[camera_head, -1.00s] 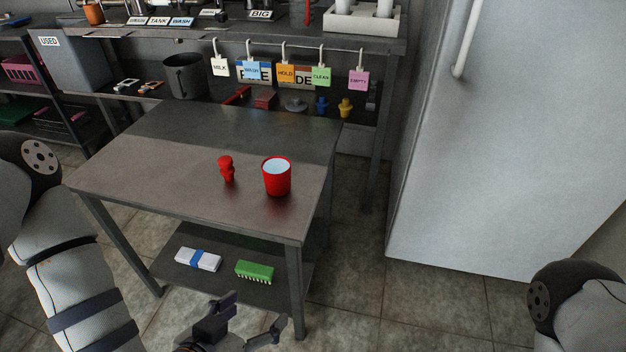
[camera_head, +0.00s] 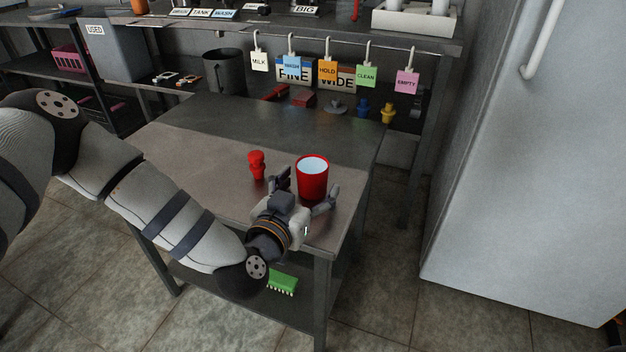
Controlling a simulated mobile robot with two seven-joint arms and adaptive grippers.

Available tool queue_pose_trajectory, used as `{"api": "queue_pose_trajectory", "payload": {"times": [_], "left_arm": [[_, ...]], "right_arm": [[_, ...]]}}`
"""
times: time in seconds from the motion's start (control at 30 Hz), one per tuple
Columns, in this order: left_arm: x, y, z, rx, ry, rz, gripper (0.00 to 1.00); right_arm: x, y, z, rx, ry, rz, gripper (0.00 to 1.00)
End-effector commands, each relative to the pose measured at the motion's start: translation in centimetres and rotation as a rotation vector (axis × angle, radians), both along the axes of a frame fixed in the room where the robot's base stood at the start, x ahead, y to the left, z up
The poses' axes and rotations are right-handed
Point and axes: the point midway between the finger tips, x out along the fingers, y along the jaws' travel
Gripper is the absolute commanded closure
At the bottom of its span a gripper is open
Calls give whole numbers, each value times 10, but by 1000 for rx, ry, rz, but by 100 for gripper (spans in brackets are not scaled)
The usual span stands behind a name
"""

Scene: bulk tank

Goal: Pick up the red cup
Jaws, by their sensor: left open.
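The red cup (camera_head: 312,181) stands upright on the metal table (camera_head: 210,165), near its right front part, with a pale blue-white inside. My left gripper (camera_head: 306,190) is open at the cup's near side, one finger to the cup's left and the other at its lower right. I cannot tell whether either finger touches the cup. My right gripper is not in view.
A small red figure-shaped piece (camera_head: 257,165) stands just left of the cup, close to my left finger. A green brush (camera_head: 282,283) lies on the lower shelf. Hanging tags and a rear shelf are behind. The table's back left is clear.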

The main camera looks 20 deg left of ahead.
Motion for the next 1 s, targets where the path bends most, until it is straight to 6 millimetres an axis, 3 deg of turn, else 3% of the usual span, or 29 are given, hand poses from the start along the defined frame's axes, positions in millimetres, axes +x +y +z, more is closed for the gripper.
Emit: {"api": "queue_pose_trajectory", "payload": {"times": [0.17, 0.27, 0.43, 1.0], "left_arm": [[1, -1, 1, 0, 0, -1, 28], [0, -1, 1, 0, 0, -1, 46], [0, -1, 0, 0, 0, -1, 84], [1, -1, 11, -1, -3, -2, 85]], "right_arm": [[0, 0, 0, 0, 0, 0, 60], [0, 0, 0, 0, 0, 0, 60], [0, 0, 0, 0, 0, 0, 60], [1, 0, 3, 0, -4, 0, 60]]}}
